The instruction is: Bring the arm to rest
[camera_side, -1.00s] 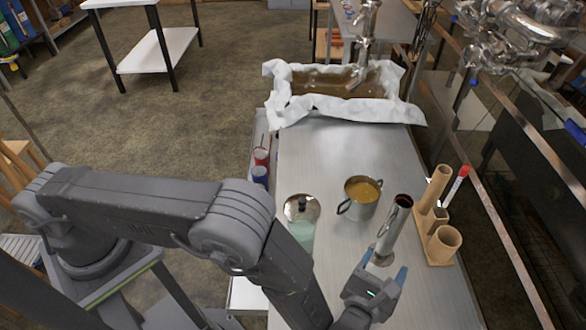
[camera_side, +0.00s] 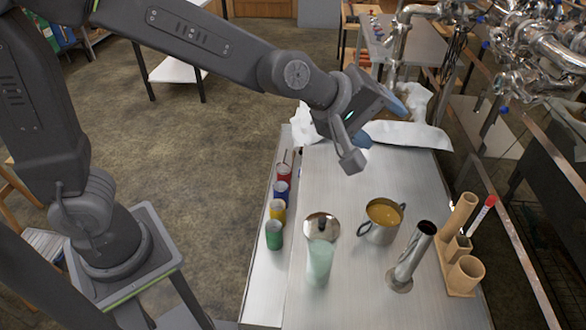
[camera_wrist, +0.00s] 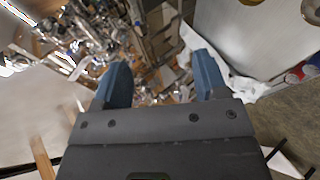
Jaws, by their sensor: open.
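My gripper (camera_side: 382,120) is raised above the far part of the metal table (camera_side: 340,185), in front of the cloth-lined basin. Its blue fingers are apart and hold nothing. In the wrist view my gripper (camera_wrist: 160,76) shows both blue fingers spread, with only background between them. My arm stretches across the upper part of the side view from its stand at the left.
On the table stand a metal pot (camera_side: 383,220) of amber liquid, a tilted metal cylinder (camera_side: 411,257), a pale green cup (camera_side: 319,262), a round lid (camera_side: 321,227) and a wooden holder (camera_side: 460,248). Coloured cups (camera_side: 278,209) line the left ledge. White cloth (camera_side: 405,135) lies behind.

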